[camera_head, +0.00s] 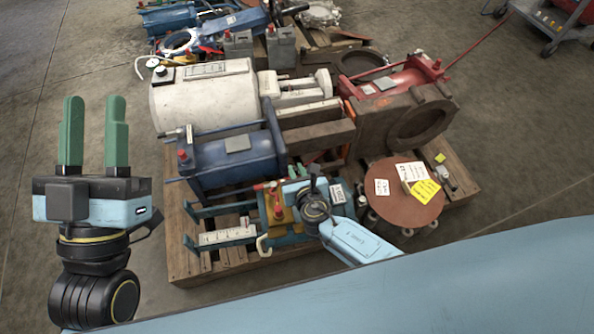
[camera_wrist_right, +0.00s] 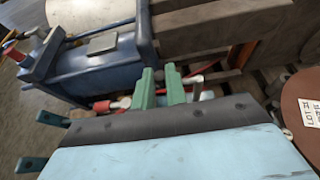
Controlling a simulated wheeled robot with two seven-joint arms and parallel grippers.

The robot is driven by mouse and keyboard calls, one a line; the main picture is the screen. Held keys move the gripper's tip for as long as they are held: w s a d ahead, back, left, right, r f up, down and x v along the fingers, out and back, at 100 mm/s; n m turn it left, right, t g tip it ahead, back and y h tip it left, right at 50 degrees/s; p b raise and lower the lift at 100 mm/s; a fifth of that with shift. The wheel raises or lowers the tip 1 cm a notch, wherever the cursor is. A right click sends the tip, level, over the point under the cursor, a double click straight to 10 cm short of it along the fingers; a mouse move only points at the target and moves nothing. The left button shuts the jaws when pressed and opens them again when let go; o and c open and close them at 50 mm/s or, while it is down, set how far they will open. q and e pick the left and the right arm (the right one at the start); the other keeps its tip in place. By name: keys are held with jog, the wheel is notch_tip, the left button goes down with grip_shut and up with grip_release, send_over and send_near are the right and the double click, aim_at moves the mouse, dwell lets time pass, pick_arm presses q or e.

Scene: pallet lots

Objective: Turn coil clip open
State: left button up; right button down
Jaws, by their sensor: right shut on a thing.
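My right gripper (camera_head: 298,171) reaches over the blue-green machine (camera_head: 268,212) at the pallet's front. Its green fingertips (camera_wrist_right: 161,72) stand close together in the right wrist view. They are shut on a small part, probably the coil clip, which the fingers and gripper body hide. Red pieces show on both sides of the fingers, one at the left (camera_wrist_right: 102,106) and a thin red rod at the right (camera_wrist_right: 192,79). I cannot tell whether they belong to the clip. My left gripper (camera_head: 92,105) is open and empty, fingers up, left of the pallet.
The wooden pallet (camera_head: 183,263) carries a blue machine (camera_head: 225,160), a white cylinder (camera_head: 200,103), a brown housing (camera_head: 405,120) and a brown disc (camera_head: 405,207) with paper tags. More equipment stands behind. The floor (camera_head: 60,40) at the left is clear.

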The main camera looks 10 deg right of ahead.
jog(key=c, duration=1.4)
grip_release()
